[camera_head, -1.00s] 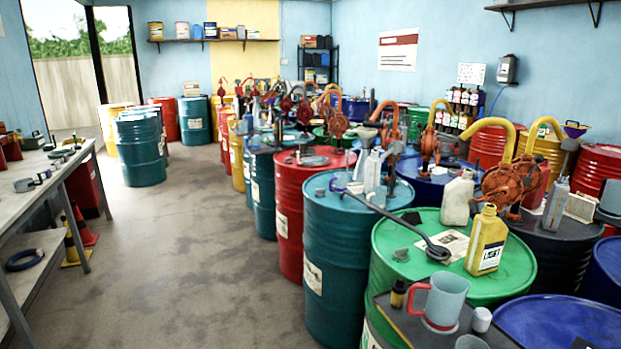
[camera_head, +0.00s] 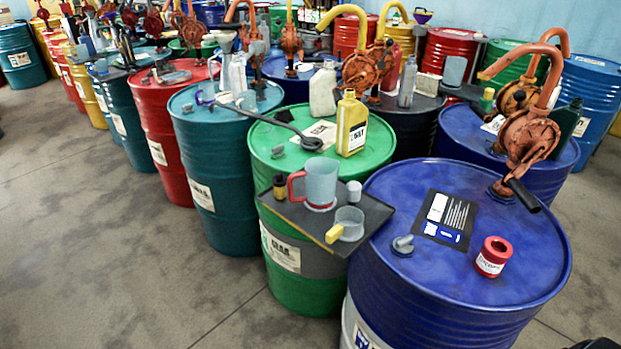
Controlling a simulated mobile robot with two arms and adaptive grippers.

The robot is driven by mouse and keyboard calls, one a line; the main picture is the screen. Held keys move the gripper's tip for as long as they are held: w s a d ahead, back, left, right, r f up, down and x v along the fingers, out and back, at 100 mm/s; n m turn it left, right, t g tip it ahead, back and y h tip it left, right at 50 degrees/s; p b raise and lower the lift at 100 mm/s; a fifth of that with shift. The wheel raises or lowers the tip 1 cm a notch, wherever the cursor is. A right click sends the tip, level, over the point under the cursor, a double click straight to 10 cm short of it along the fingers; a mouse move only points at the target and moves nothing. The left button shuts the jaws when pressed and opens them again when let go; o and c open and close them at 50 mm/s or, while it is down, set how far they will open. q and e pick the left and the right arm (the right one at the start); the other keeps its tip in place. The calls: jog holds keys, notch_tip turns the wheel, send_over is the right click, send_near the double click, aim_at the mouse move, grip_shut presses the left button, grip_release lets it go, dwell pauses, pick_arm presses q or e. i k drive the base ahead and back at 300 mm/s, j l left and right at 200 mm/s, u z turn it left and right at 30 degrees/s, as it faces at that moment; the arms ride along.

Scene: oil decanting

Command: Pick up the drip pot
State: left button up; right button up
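No thing in view is clearly marked as the drip pot. A small grey pot with a yellow handle (camera_head: 349,222) stands on a dark tray (camera_head: 300,213) on the green drum (camera_head: 262,148). Beside it on the tray is a clear jug with a red handle (camera_head: 321,181). A small red pot with a white label (camera_head: 493,257) stands on the blue drum (camera_head: 400,278); its label is too small to read.
The blue drum also carries a dark card (camera_head: 447,219) and a grey cap (camera_head: 403,245). Orange hand pumps (camera_head: 528,138) rise behind it. A yellow bottle (camera_head: 351,124) and a long ladle (camera_head: 285,130) are on the green drum. The floor (camera_head: 120,250) at left is clear.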

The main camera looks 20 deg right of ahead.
aim_at(496, 252)
jog(key=z, duration=2)
